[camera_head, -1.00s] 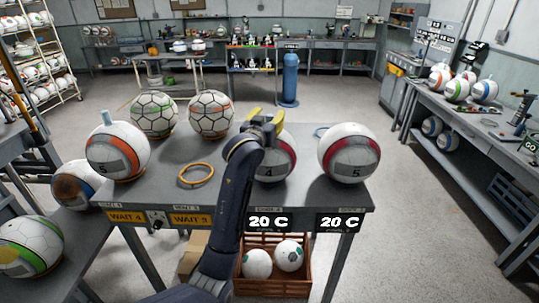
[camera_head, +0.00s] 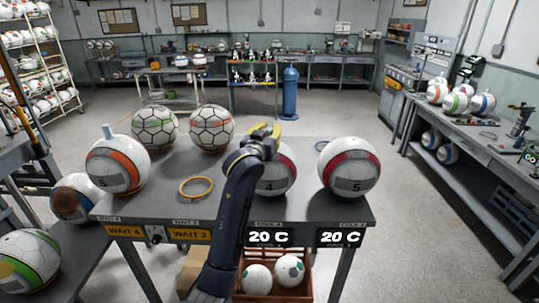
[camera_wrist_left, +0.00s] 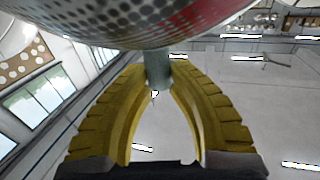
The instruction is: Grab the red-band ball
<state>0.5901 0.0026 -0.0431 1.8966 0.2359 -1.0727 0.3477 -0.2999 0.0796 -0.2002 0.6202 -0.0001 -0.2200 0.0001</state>
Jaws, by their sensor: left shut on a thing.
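The red-band ball (camera_head: 279,178) marked 4 rests on the grey table, partly hidden by my left arm. My left gripper (camera_head: 265,132) is at its top, with yellow fingers drawn together. In the left wrist view the fingers (camera_wrist_left: 158,82) are shut on a grey stub (camera_wrist_left: 157,66) that joins the ball (camera_wrist_left: 150,25), whose red band shows at the top right. A second ball with a red band (camera_head: 350,168), marked 5, sits to the right on the same table. My right gripper is not in view.
An orange-band ball (camera_head: 118,165) with a pale blue stub, two patterned balls (camera_head: 155,127) and an orange ring (camera_head: 196,188) occupy the table's left part. A crate of balls (camera_head: 298,291) is below the front edge. Another workbench (camera_head: 470,165) stands at the right.

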